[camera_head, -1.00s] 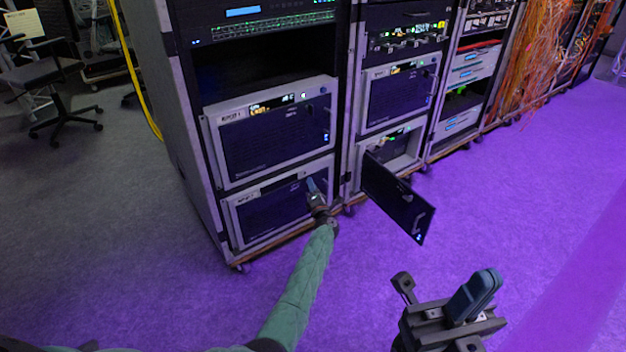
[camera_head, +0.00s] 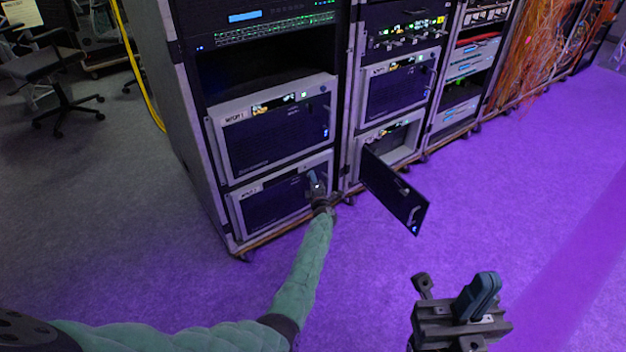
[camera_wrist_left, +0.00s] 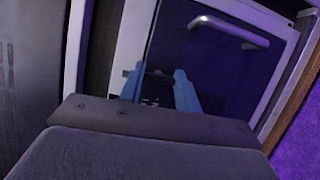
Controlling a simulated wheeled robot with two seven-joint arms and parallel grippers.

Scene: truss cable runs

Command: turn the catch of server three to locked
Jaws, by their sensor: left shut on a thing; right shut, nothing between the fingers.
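The lower server (camera_head: 285,200) in the left rack has a dark front door in a light frame; its label is too small to read. My left gripper (camera_head: 313,181) is at the right part of this door. In the left wrist view its blue fingers (camera_wrist_left: 160,92) are closed on a small dark piece at the door, which appears to be the catch (camera_wrist_left: 157,87); its turn position cannot be told. A bar handle (camera_wrist_left: 230,29) is on the door above the fingers. My right gripper (camera_head: 478,297) is shut and empty, over the floor at the lower right.
Another server (camera_head: 270,130) sits above in the same rack. In the neighbouring rack, a lower door (camera_head: 395,190) hangs open over the floor, right of my left gripper. The purple-lit floor (camera_head: 520,200) to the right is clear. A chair (camera_head: 55,85) stands far left.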

